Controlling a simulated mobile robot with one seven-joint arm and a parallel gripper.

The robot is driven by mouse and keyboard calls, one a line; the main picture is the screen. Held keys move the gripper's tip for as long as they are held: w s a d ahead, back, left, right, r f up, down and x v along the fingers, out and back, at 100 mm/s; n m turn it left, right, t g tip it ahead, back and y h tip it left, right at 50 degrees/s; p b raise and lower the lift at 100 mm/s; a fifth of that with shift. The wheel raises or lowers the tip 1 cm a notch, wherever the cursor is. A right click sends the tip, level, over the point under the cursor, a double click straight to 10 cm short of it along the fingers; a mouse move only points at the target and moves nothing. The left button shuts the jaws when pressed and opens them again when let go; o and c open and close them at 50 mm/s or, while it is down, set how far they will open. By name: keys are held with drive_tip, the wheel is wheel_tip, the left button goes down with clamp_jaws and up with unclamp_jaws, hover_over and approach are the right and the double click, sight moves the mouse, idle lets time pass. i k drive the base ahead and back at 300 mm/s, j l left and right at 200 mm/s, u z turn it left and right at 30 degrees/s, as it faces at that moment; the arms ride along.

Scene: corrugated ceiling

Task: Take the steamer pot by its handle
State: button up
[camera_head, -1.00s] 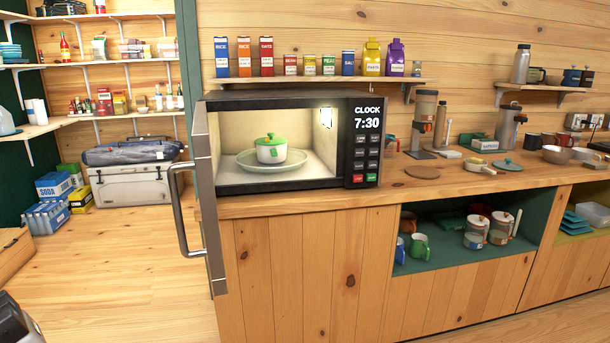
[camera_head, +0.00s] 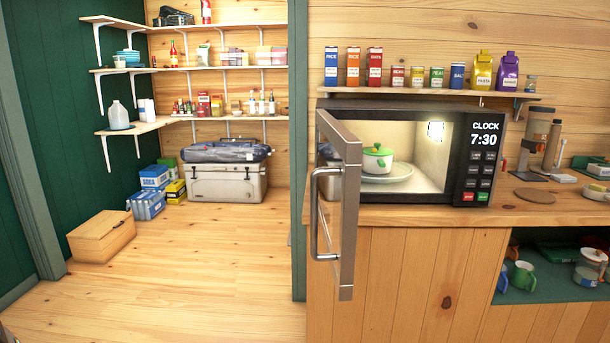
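A small white pot with a green lid and green handles (camera_head: 377,158), which looks like the steamer pot, stands upright inside the microwave (camera_head: 480,165). It sits on the round glass plate (camera_head: 398,175). The microwave door (camera_head: 345,215) is open and swung out toward me, with its metal handle (camera_head: 316,215) on the left side. The door edge stands just left of the pot and covers part of the plate. My gripper is not in view.
Wooden floor (camera_head: 190,265) lies clear at the left, with a wooden box (camera_head: 102,237) and a cooler (camera_head: 225,183) beyond. The wooden counter (camera_head: 420,216) carries the microwave. A shelf of boxes and cartons (camera_head: 400,91) hangs above it.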

sight(372, 165)
drive_tip(key=l+z, duration=0.1)
drive_tip(key=z, duration=1)
drive_tip(key=i+j+z, duration=0.1)
drive_tip(key=i, duration=1.1)
drive_tip(key=i+l+u, duration=0.1)
drive_tip(key=i, duration=1.1)
drive_tip(key=i+u, duration=0.1)
drive_tip(key=u, duration=1.05)
